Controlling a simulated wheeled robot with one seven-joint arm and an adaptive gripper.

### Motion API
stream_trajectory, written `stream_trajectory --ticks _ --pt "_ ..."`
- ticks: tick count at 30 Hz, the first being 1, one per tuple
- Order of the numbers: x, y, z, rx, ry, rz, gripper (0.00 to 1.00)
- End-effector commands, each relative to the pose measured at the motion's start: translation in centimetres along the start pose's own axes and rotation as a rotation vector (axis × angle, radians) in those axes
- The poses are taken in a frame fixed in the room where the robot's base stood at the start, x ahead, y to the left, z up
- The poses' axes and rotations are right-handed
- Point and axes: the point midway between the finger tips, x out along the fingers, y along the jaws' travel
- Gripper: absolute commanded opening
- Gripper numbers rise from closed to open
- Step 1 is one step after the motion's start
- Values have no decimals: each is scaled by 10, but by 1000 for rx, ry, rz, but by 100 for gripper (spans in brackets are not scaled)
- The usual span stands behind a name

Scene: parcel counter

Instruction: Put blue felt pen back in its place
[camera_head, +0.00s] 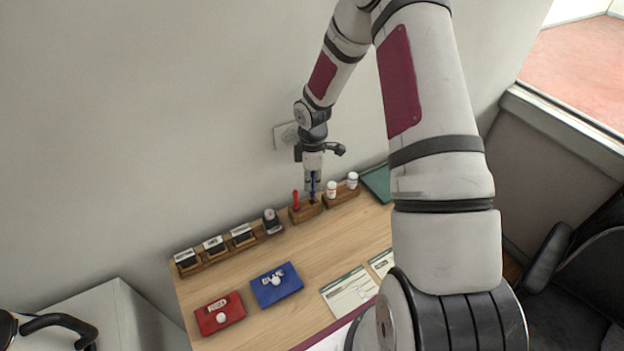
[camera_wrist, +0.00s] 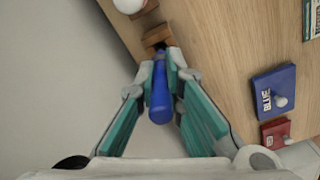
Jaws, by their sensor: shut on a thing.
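My gripper (camera_head: 313,183) points down over the back edge of the counter and is shut on the blue felt pen (camera_head: 312,192). The pen is upright, with its lower end at the small wooden pen holder (camera_head: 306,213). A red pen (camera_head: 295,200) stands at the holder's left. In the wrist view the blue pen (camera_wrist: 160,95) lies between the fingers, its far end at a dark opening in the wooden holder (camera_wrist: 155,36). I cannot tell how far the pen's end is inside the opening.
Right of the holder is a wooden block (camera_head: 342,198) with white-topped items. Left are a dark stamp (camera_head: 271,219) and a rack of labelled stamps (camera_head: 213,256). Red (camera_head: 219,314) and blue (camera_head: 277,285) pads and paper forms (camera_head: 349,293) lie in front. The wall is close behind.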

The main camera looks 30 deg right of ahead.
Motion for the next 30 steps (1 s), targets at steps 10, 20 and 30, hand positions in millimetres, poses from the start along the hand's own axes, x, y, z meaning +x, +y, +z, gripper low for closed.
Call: stream_trajectory --ticks 10,20,30 --pt "10 0 0 0 0 -1 0" --pt "19 0 0 0 0 0 0" --pt "28 0 0 0 0 -1 0"
